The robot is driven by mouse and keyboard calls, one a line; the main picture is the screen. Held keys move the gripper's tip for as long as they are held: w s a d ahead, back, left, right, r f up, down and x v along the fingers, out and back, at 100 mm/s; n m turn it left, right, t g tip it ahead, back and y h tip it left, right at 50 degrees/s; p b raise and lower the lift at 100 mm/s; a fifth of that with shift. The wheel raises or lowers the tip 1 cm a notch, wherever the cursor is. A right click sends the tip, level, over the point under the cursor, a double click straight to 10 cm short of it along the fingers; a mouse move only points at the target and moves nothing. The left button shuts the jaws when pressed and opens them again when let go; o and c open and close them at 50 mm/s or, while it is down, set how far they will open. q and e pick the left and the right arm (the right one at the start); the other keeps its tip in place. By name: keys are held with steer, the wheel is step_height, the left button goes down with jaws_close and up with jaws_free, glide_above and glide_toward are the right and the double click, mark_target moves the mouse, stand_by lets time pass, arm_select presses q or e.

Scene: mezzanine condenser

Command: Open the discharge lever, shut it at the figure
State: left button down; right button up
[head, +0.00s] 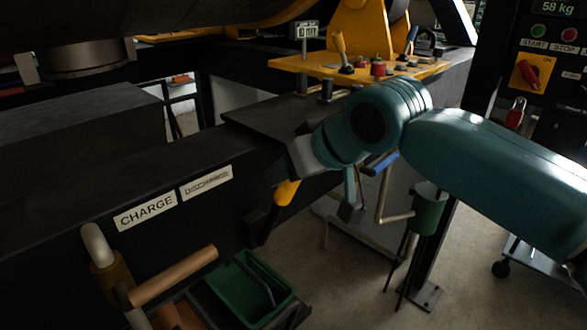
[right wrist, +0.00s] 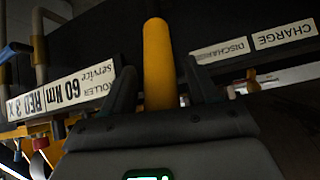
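A yellow lever grip (head: 287,192) on a dark arm sticks out below the beam, just right of the DISCHARGE plate (head: 207,181). The CHARGE plate (head: 146,211) is to its left. My right gripper (right wrist: 162,80) has its fingers on either side of the yellow grip (right wrist: 158,55). Gaps show between fingers and grip in the right wrist view, so it is open around it. In the head view my gripper partly hides the lever. The readout (head: 558,7) at the top right shows 58 kg. My left gripper is not in view.
A wooden handle (head: 175,275) and a cream-tipped lever (head: 96,243) stand at the lower left, near a green bin (head: 250,285). A green cup (head: 429,209) on a stand is right of my gripper. A yellow shelf (head: 300,65) lies behind.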

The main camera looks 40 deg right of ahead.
steer(key=p+v, duration=0.3)
steer(key=v, duration=1.3)
steer(key=shift+r, duration=0.1)
